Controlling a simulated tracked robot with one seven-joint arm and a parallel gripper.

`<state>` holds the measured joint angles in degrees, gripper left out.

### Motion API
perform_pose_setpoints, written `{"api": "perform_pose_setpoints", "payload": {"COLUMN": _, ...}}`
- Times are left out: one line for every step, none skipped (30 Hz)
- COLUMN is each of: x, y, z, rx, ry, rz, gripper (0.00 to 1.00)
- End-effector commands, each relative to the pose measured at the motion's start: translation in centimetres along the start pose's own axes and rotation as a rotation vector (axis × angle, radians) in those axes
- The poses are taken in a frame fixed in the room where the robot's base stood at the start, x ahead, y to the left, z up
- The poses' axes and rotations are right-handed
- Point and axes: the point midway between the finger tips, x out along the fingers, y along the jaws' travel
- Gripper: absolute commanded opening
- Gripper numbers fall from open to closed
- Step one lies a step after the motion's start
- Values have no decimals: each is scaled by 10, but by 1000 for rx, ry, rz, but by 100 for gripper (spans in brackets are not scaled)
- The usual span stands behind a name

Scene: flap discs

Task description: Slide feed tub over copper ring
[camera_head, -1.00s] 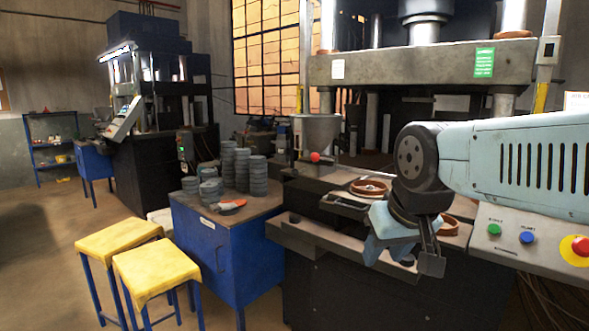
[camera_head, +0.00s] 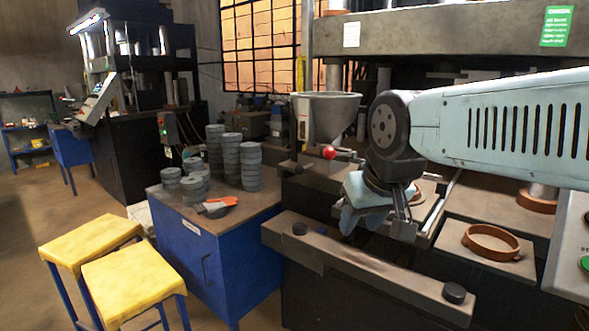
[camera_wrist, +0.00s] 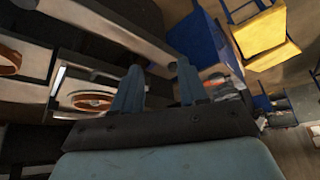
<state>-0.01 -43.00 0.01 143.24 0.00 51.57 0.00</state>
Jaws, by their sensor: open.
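The grey funnel-shaped feed tub (camera_head: 332,112) stands upright at the press, left of my arm in the head view, with a red ball knob (camera_head: 329,152) in front of its lower part. A copper ring (camera_head: 490,243) lies on a flat plate to the right. Another copper ring (camera_head: 417,197) is partly hidden behind my gripper. My gripper (camera_head: 380,222) points down with its fingers apart and empty, to the right of and below the tub. In the wrist view, the fingers (camera_wrist: 160,75) are spread, and a copper ring (camera_wrist: 90,101) lies to their left.
A long grey bar (camera_head: 350,262) with black knobs crosses the press front. A blue cabinet (camera_head: 215,255) bears several stacks of grey discs (camera_head: 230,158) and an orange-handled tool (camera_head: 217,205). Yellow stools (camera_head: 130,285) stand at lower left, with open floor beyond them.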

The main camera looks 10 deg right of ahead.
Motion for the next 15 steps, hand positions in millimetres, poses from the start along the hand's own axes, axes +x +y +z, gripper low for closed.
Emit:
{"api": "perform_pose_setpoints", "payload": {"x": 0, "y": 0, "z": 0, "rx": 0, "ry": 0, "rz": 0, "gripper": 43}}
{"api": "perform_pose_setpoints", "payload": {"x": 0, "y": 0, "z": 0, "rx": 0, "ry": 0, "rz": 0, "gripper": 43}}
{"api": "perform_pose_setpoints", "payload": {"x": 0, "y": 0, "z": 0, "rx": 0, "ry": 0, "rz": 0, "gripper": 43}}
{"api": "perform_pose_setpoints", "payload": {"x": 0, "y": 0, "z": 0, "rx": 0, "ry": 0, "rz": 0, "gripper": 45}}
{"api": "perform_pose_setpoints", "payload": {"x": 0, "y": 0, "z": 0, "rx": -1, "ry": -1, "rz": 1, "gripper": 48}}
{"api": "perform_pose_setpoints", "payload": {"x": 1, "y": 0, "z": 0, "rx": -8, "ry": -6, "rz": 5, "gripper": 52}}
{"api": "perform_pose_setpoints", "payload": {"x": 2, "y": 1, "z": 0, "rx": -16, "ry": -12, "rz": 10, "gripper": 55}}
{"api": "perform_pose_setpoints", "payload": {"x": 3, "y": 2, "z": 0, "rx": -29, "ry": -21, "rz": 19, "gripper": 58}}
{"api": "perform_pose_setpoints", "payload": {"x": 6, "y": 3, "z": 0, "rx": -55, "ry": -40, "rz": 35, "gripper": 58}}
{"api": "perform_pose_setpoints", "payload": {"x": 9, "y": 6, "z": 0, "rx": -83, "ry": -58, "rz": 50, "gripper": 58}}
{"api": "perform_pose_setpoints", "payload": {"x": 12, "y": 8, "z": -1, "rx": -113, "ry": -78, "rz": 69, "gripper": 58}}
{"api": "perform_pose_setpoints", "payload": {"x": 17, "y": 12, "z": -2, "rx": -162, "ry": -111, "rz": 100, "gripper": 58}}
{"api": "perform_pose_setpoints", "payload": {"x": 20, "y": 15, "z": -2, "rx": -205, "ry": -139, "rz": 127, "gripper": 58}}
{"api": "perform_pose_setpoints", "payload": {"x": 24, "y": 18, "z": -3, "rx": -250, "ry": -169, "rz": 156, "gripper": 58}}
{"api": "perform_pose_setpoints", "payload": {"x": 30, "y": 23, "z": -5, "rx": -315, "ry": -212, "rz": 196, "gripper": 58}}
